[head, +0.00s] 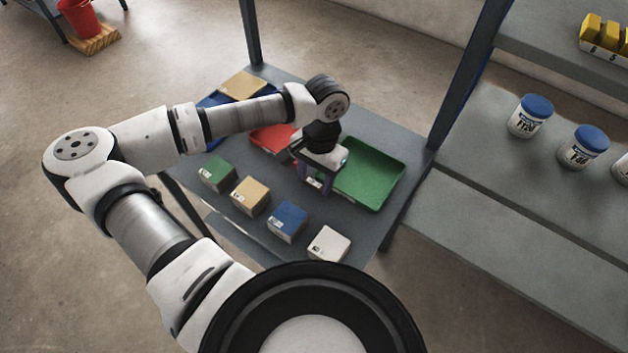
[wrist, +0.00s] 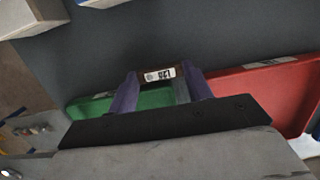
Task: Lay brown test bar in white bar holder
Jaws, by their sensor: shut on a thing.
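My gripper (head: 314,186) is above the grey table, between the red and green trays and the row of block-shaped holders. In the wrist view its two purple fingers (wrist: 159,84) are shut on the brown test bar (wrist: 159,74), which has a white label on it. The bar's lower part is hidden. The white bar holder (head: 329,243) stands at the near end of the row, to the right of and nearer than my gripper. It also shows at the top left of the wrist view (wrist: 28,15). The bar is apart from it.
Blue (head: 288,221), tan (head: 250,196) and green (head: 216,173) holders stand in line with the white one. The green tray (head: 399,173) lies right of my gripper, the red tray (head: 268,140) behind it. Shelves with lidded jars (head: 530,117) stand to the right.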

